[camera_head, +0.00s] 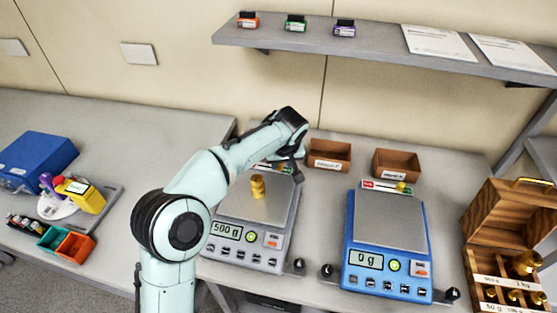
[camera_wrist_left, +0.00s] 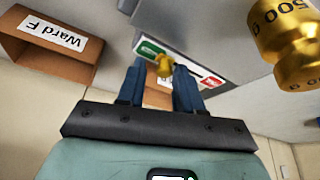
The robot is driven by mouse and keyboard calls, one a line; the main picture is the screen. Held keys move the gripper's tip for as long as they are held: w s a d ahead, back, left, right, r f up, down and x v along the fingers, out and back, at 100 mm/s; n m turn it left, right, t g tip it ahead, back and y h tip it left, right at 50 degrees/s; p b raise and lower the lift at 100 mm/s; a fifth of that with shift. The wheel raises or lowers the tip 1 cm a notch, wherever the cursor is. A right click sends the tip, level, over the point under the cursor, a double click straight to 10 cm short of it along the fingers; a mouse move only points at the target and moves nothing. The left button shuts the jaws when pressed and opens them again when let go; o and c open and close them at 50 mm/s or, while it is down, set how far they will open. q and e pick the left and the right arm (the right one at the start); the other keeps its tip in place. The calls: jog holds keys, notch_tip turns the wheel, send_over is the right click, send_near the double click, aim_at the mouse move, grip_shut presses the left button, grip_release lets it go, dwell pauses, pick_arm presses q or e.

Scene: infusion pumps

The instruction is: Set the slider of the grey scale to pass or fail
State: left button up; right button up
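The grey scale (camera_head: 257,235) stands on the bench with a brass weight (camera_head: 258,187) on its pan, and its display reads 500 g. The weight also shows in the left wrist view (camera_wrist_left: 288,38). The scale's slider strip is largely behind my arm in the head view. In the wrist view the strip has a green end (camera_wrist_left: 149,48) and a red end (camera_wrist_left: 211,81), with the yellow slider knob (camera_wrist_left: 163,69) close to the green end. My left gripper (camera_head: 297,176) is at the scale's back edge, its blue fingers (camera_wrist_left: 160,76) apart on either side of the knob. Contact cannot be told.
A blue scale (camera_head: 388,270) reading 0 g stands to the right. Two brown boxes (camera_head: 329,153) (camera_head: 396,164) stand behind the scales. A wooden weight case (camera_head: 508,230) is at the right, a shelf (camera_head: 380,50) above, and a blue box (camera_head: 38,158) at the left.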

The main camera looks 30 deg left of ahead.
pick_arm(q)
jog(key=shift+o, duration=0.2)
jog(key=shift+r, duration=0.1)
jog(key=p+v, duration=0.1)
jog(key=v, duration=1.2)
jog(key=shift+p, duration=0.3)
